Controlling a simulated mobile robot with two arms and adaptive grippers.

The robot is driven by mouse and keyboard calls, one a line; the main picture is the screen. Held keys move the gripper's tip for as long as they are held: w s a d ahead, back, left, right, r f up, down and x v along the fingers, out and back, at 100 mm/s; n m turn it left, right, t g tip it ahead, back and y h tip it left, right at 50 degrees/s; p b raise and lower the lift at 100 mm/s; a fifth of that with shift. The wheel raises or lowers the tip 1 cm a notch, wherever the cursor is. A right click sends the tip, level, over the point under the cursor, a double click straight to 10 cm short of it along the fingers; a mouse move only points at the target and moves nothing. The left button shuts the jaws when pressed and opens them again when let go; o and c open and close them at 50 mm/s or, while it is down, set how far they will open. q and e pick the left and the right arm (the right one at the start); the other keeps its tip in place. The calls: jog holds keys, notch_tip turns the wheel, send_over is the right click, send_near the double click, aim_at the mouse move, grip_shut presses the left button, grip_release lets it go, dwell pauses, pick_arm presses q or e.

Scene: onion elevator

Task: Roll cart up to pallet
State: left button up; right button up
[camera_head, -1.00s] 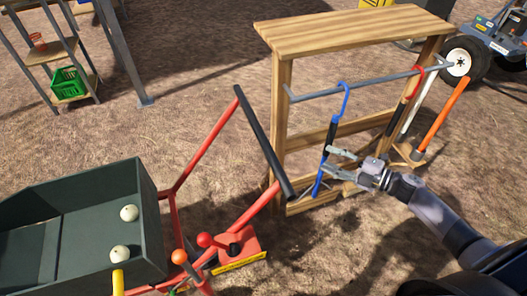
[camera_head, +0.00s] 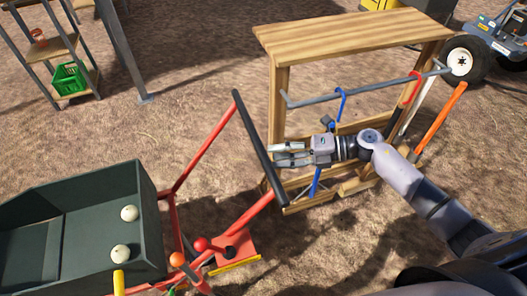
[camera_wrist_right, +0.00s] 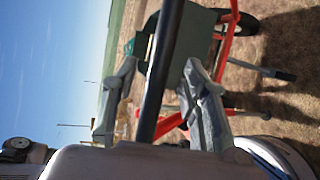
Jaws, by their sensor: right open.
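The cart has a dark green bin (camera_head: 85,215), a red frame (camera_head: 195,155) and a slanted black handle bar (camera_head: 258,145), which stands in the middle of the head view. My right gripper (camera_head: 274,153) is open and empty, its fingertips pointing left close to the bar. In the right wrist view, the bar (camera_wrist_right: 160,75) runs between the two spread fingers; I cannot tell whether they touch it. I cannot make out a pallet. My left gripper is not in view.
A wooden rack (camera_head: 350,32) with hanging tools, including a blue one (camera_head: 341,105), stands just behind my right gripper. A shelf with a green crate (camera_head: 68,78) is at top left. Bare ground lies between shelf and rack.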

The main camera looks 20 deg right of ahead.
aim_at(263, 156)
jog(key=shift+p+x, duration=0.4)
jog(key=shift+x, duration=2)
grip_shut()
